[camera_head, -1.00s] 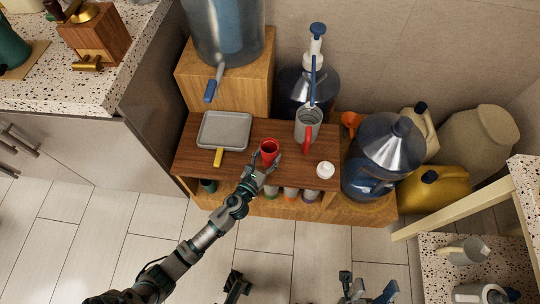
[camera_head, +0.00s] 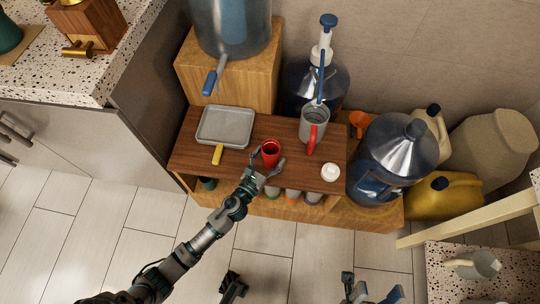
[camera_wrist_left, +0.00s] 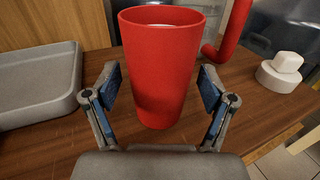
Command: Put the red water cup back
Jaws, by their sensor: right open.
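The red cup (camera_head: 271,152) stands upright on the dark wooden shelf top (camera_head: 200,163), near its front edge. In the left wrist view the red cup (camera_wrist_left: 162,70) fills the middle, between the two fingers. My left gripper (camera_head: 267,165) is open, reaching in from the front with one finger on each side of the cup. The left wrist view shows my left gripper (camera_wrist_left: 160,88) with a small gap between each finger and the cup. My right gripper (camera_head: 370,288) is open and empty at the bottom edge, low over the floor.
A grey tray (camera_head: 225,127) with a yellow handle lies left of the cup. A grey pitcher (camera_head: 313,125) with a red handle stands behind right, and a small white lidded item (camera_head: 330,172) sits to the right. Large water bottles (camera_head: 392,150) crowd the right. The floor in front is clear.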

